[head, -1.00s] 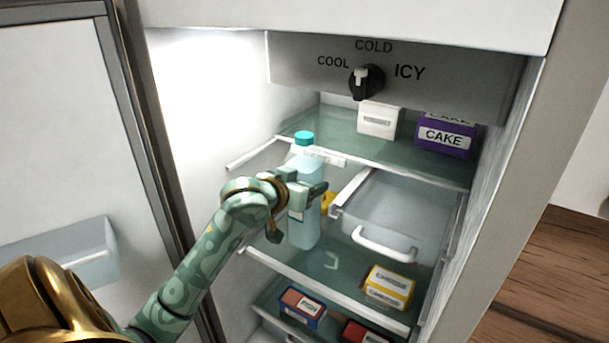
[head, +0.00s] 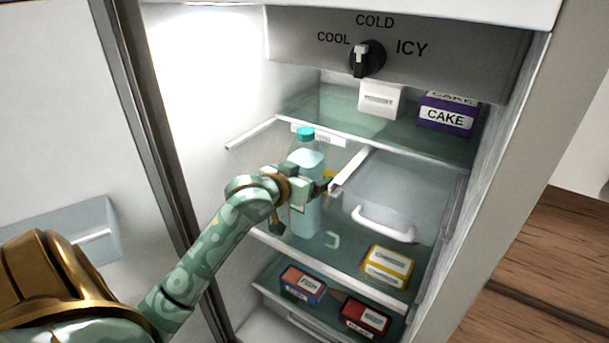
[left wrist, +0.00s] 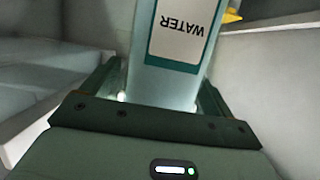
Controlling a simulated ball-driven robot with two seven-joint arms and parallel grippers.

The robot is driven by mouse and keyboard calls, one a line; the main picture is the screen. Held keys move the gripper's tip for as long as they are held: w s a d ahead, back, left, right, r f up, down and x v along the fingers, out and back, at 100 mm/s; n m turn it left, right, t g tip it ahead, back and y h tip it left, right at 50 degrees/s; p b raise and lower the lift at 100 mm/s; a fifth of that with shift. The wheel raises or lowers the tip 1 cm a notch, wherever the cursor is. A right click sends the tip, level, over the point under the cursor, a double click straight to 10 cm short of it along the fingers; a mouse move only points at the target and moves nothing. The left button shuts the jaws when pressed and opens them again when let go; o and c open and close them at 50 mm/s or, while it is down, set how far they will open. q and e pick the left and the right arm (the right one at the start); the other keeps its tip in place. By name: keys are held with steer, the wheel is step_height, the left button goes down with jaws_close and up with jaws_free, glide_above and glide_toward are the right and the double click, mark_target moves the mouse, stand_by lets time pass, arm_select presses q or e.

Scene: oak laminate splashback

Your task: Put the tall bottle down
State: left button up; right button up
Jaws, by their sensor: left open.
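The tall bottle (head: 306,218) is pale blue with a teal cap. It is upright in the fridge, at the left of the middle glass shelf (head: 350,252), and its base appears to rest there. Its WATER label shows in the left wrist view, where the bottle (left wrist: 168,80) stands between the finger pads. My left gripper (head: 310,186) is open, with its fingers on either side of the bottle's middle. Whether the pads touch it cannot be told. My right gripper is not in view.
A clear drawer (head: 395,205) with a white handle is right of the bottle. A yellow cheese box (head: 388,266) is at the front right. A fish box (head: 302,284) is below. A purple cake box (head: 446,117) and white box (head: 381,99) are above. The open door (head: 60,110) is left.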

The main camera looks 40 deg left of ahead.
arm_select(q)
steer(key=v, duration=1.2)
